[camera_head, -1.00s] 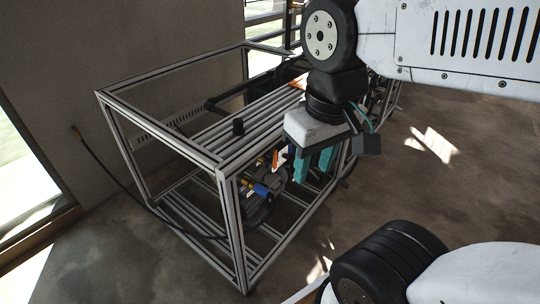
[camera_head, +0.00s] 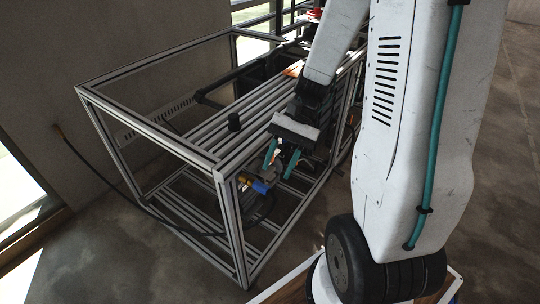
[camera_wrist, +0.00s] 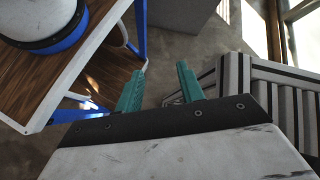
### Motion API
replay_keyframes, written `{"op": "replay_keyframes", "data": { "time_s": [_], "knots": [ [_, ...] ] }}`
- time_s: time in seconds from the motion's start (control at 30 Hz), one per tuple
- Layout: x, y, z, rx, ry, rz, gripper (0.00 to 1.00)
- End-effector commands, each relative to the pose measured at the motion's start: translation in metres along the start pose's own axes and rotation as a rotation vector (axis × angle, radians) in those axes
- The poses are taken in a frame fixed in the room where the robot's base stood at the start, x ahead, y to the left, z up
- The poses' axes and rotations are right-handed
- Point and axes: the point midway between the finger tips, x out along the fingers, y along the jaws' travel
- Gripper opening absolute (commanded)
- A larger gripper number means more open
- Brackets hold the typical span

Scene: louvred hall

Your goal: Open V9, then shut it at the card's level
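A small fitting with a blue part (camera_head: 259,187) and brass-yellow ends sits inside the front right of the metal frame (camera_head: 150,127). I cannot read a label on it, so I cannot tell whether it is V9. No readable card shows. My gripper (camera_head: 280,160) has its teal fingers apart, with nothing seen between them. In the head view it overlaps the frame's right side, just above and right of the blue part. The wrist view shows the open fingers (camera_wrist: 158,84) over the floor, left of a slatted metal structure (camera_wrist: 285,85); the blue part is not visible there.
A black knob (camera_head: 234,122) stands on the frame's slatted top, with a small orange item (camera_head: 294,69) farther back. A dark hose (camera_head: 95,168) runs from the wall into the frame. Frame posts and rails surround the fitting.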

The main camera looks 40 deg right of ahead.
Motion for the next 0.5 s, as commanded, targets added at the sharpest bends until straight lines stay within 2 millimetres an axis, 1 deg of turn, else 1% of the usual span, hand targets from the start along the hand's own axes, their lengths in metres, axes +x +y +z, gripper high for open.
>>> {"op": "replay_keyframes", "data": {
  "time_s": [0.03, 0.17, 0.37, 0.4, 0.47, 0.5],
  "knots": [
    [0.004, 0.0, -0.017, 0.06, -0.048, -0.067, 0.38],
    [0.01, -0.004, -0.059, 0.202, -0.153, -0.259, 0.38],
    [0.019, -0.003, -0.132, 0.418, -0.285, -0.581, 0.38],
    [0.02, -0.001, -0.148, 0.462, -0.306, -0.649, 0.38],
    [0.023, 0.004, -0.174, 0.529, -0.336, -0.756, 0.38],
    [0.025, 0.007, -0.192, 0.575, -0.352, -0.83, 0.38]
  ]
}}
